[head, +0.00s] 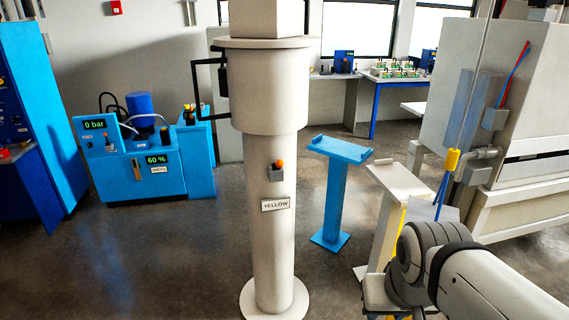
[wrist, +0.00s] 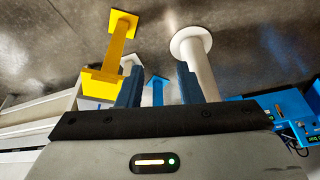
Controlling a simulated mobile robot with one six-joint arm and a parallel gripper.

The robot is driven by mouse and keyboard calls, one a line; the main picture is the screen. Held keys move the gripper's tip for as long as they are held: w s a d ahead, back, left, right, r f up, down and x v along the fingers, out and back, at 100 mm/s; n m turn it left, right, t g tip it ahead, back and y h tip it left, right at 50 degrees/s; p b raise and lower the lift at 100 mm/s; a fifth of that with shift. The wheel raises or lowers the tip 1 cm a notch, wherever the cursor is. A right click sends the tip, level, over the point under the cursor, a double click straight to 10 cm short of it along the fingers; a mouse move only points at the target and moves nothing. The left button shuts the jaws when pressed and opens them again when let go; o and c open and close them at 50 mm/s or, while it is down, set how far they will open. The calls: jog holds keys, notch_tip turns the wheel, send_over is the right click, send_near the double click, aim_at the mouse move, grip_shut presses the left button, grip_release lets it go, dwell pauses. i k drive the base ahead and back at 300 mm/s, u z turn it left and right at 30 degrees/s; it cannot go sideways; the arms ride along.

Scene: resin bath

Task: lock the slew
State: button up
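A thick white column (head: 270,235) stands upright in the head view, with a wider white drum (head: 268,95) around its upper part. A small grey box with an orange knob (head: 280,164) sits on the column below the drum. A sign reading YELLOW (head: 277,205) is under it. A black bracket-like handle (head: 195,85) sticks out from the drum's left side. In the wrist view, my gripper (wrist: 159,82) is open and empty, its two dark blue fingers apart. The white column (wrist: 196,55) shows beyond the right finger, at a distance. The knob cannot be made out there.
A blue stand (head: 335,190) and a pale stand (head: 392,205) stand right of the column. A yellow stand (wrist: 115,50) shows in the wrist view. A blue pump unit (head: 150,165) reads 0 bar and 60 %. A large grey cabinet (head: 535,95) is at right. Floor before the column is clear.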

aim_at(279, 164)
jog(key=k, duration=1.3)
jog(key=u, duration=0.55)
jog(key=i, duration=0.9)
jog(key=u, duration=0.45)
jog(key=i, duration=1.25)
jog(key=z, duration=0.55)
